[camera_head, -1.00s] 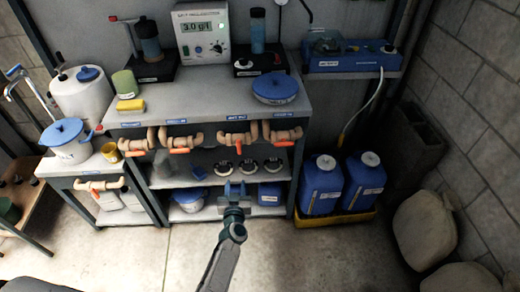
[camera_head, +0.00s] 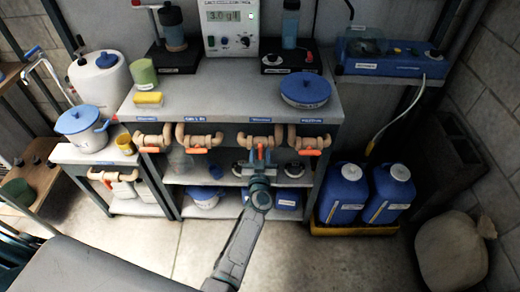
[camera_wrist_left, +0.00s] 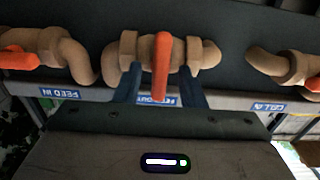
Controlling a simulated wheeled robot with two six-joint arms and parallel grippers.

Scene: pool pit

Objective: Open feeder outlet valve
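The valve marked as feed out (camera_wrist_left: 140,52) is a tan pipe fitting with an orange lever (camera_wrist_left: 161,65) in the wrist view. In the head view it is the third valve (camera_head: 241,140) from the left under the bench top, partly hidden by my gripper. My left gripper (camera_head: 260,156) is in front of it. In the wrist view its two blue fingers (camera_wrist_left: 160,86) are apart, one on each side of the lever, with gaps visible. Contact with the pipe cannot be told. My right gripper is not in view.
Other valves with orange levers flank it, the feed in valve (camera_wrist_left: 38,50) and the cell in valve (camera_wrist_left: 295,68). Labelled bench top (camera_head: 225,103) above, shelf with lidded tubs below. Blue jugs (camera_head: 343,190) stand in a yellow tray on the right. Floor in front is clear.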

